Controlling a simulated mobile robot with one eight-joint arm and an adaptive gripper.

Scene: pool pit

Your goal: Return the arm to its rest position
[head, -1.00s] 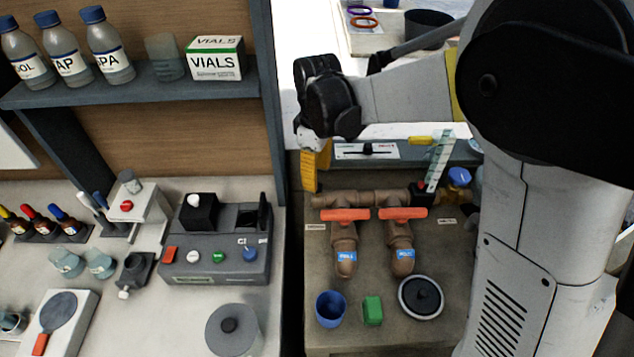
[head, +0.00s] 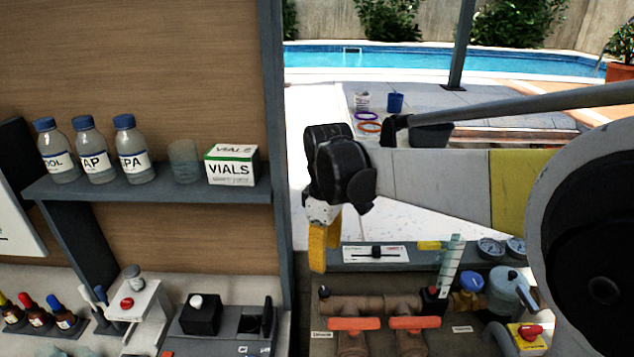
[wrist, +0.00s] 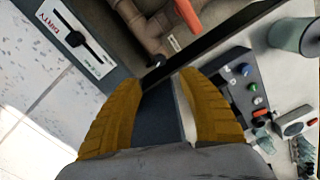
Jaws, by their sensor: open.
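In the wrist view my gripper (wrist: 162,75) shows two yellow fingers spread apart. Nothing is between them; the dark post edge and the benches lie beyond.
The shelf (head: 150,192) with bottles and a vials box (head: 232,165) stands left. Below my gripper are brown pipes with orange handles (head: 355,323). A slider panel (head: 375,254) is just right of the fingers. The pool (head: 430,60) lies far behind.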

